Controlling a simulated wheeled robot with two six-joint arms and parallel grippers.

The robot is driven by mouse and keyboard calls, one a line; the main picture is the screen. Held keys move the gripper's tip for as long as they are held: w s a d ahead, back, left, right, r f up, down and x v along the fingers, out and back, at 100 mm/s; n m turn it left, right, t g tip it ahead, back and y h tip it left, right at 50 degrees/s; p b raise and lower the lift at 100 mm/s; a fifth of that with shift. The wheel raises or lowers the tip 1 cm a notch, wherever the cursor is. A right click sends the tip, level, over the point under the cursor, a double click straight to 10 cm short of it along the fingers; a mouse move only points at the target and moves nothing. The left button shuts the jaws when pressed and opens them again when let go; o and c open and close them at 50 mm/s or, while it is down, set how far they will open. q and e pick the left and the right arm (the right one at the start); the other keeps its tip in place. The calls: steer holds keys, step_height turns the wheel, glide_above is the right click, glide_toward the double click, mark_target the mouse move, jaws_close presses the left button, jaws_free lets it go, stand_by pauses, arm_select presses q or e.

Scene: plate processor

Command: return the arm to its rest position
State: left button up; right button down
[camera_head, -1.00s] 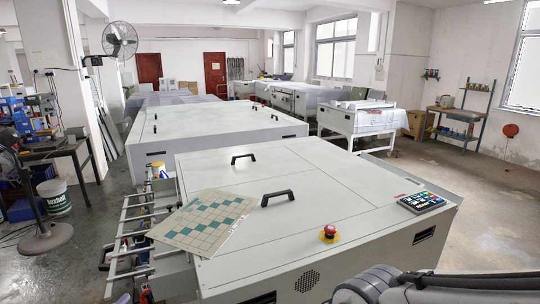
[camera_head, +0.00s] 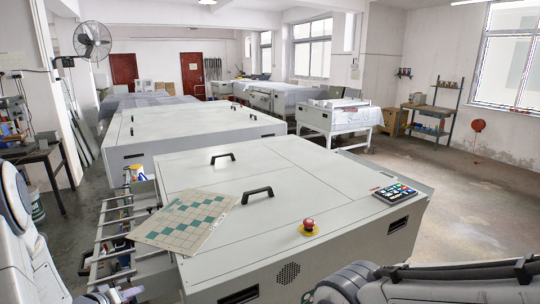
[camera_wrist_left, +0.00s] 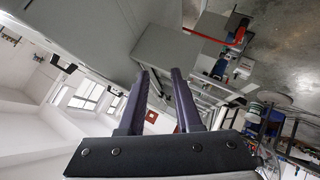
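My left arm (camera_head: 22,235) reaches in at the left edge of the head view, left of the plate machine. Its gripper (camera_head: 115,295) is only partly seen at the bottom, near the rail frame. In the left wrist view my left gripper (camera_wrist_left: 160,72) has its two dark fingers apart with nothing between them. My right arm (camera_head: 420,285) crosses the bottom right corner in front of the machine; its gripper is out of view.
The pale machine (camera_head: 300,180) has black handles, a red stop button (camera_head: 308,226) and a keypad (camera_head: 395,193). A green-checked plate (camera_head: 187,220) lies over its left edge. A rail frame (camera_head: 120,235) juts out left. Open floor lies at right.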

arm_select(q)
steer(key=s+d+r+m+g, duration=0.3)
steer(key=s+d+m, duration=0.1)
steer(key=d, duration=0.5)
steer(key=s+d+r+m+g, duration=0.3)
steer(key=s+d+g, duration=0.15)
steer(key=d, duration=0.55)
steer(key=s+d+r+m+g+b, duration=0.1)
steer(key=s+d+m+g+b, duration=0.2)
steer(key=s+d+m, duration=0.5)
steer(key=s+d+b, duration=0.1)
steer(key=s+d, duration=0.6)
steer(key=s, duration=0.1)
steer(key=shift+s+d+r+h, duration=0.2)
steer(key=shift+d+r+h, duration=0.1)
steer(key=shift+d+r, duration=0.1)
